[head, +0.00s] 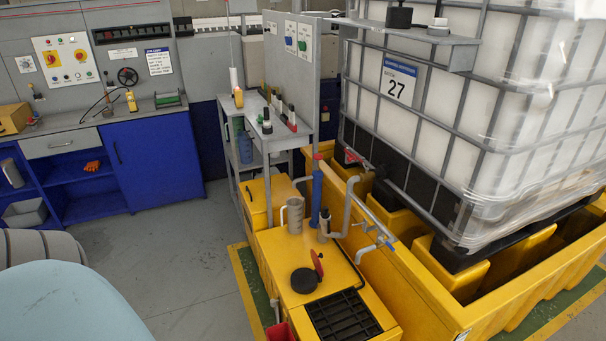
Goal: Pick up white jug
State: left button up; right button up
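A pale grey-white jug (295,214) with a handle on its left side stands upright on top of a yellow cabinet (270,248). It is close to a blue vertical pipe (317,195) on its right. No other jug stands out clearly. Neither of my grippers is in the head view, so their distance from the jug does not show.
Grey pipes with a valve (366,248) rise right of the jug. A black cap (304,281) and a black grate (343,316) are in front. A caged tank (440,110) stands at right. Grey floor (190,270) is open left of the cabinet.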

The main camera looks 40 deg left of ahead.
aim_at(292, 217)
jog(key=i+l+u, duration=0.15)
jog(key=u, duration=0.25)
jog(key=i+l+u, duration=0.15)
jog(key=l+u, duration=0.25)
jog(key=i+l+u, duration=0.1)
jog(key=u, duration=0.3)
jog(key=i+l+u, duration=0.1)
jog(key=l+u, duration=0.7)
jog(key=l, duration=0.25)
jog(key=l+u, duration=0.25)
jog(key=l, duration=0.45)
jog(key=i, duration=0.05)
